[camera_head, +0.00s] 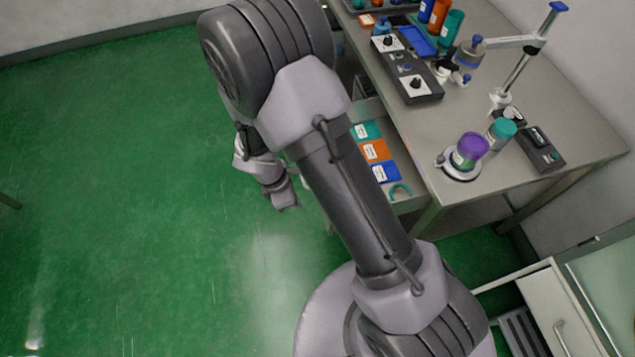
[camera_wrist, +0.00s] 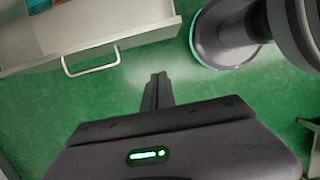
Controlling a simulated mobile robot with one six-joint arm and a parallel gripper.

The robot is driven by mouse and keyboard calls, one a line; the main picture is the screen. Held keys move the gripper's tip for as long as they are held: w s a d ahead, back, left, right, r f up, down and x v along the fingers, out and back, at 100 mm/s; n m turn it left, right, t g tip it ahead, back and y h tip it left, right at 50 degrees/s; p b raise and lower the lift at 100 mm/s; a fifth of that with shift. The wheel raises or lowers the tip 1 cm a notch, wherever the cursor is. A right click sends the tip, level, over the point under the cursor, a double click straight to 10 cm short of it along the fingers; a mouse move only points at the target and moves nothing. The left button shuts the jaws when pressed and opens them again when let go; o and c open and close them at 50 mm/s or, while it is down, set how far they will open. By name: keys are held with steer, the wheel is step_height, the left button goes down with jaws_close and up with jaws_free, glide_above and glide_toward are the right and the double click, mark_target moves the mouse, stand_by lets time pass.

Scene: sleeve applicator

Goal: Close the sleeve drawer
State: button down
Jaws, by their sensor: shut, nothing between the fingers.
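The sleeve drawer (camera_head: 408,205) is pulled out from under the grey workbench. Teal, orange and blue sleeve packs (camera_head: 375,150) lie in it, with a teal ring near its front end. My arm hides part of the drawer and its front in the head view. In the wrist view the pale drawer front (camera_wrist: 110,43) and its bar handle (camera_wrist: 92,66) show at the upper left. My gripper (camera_head: 287,204) is shut and empty, out over the floor beside the drawer. In the wrist view its fingertips (camera_wrist: 158,77) are apart from the handle, to its right.
The workbench (camera_head: 440,120) carries a control box (camera_head: 408,70), a stand with an arm (camera_head: 520,65), several bottles and a purple-topped jar (camera_head: 470,150). A white drawer unit (camera_head: 550,310) stands open at the lower right.

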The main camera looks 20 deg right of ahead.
steer(key=d+f+b, duration=0.6)
steer(key=f, duration=0.4)
steer(key=shift+w+d+b, duration=0.15)
steer(key=shift+b, duration=0.2)
steer(key=shift+d, duration=0.15)
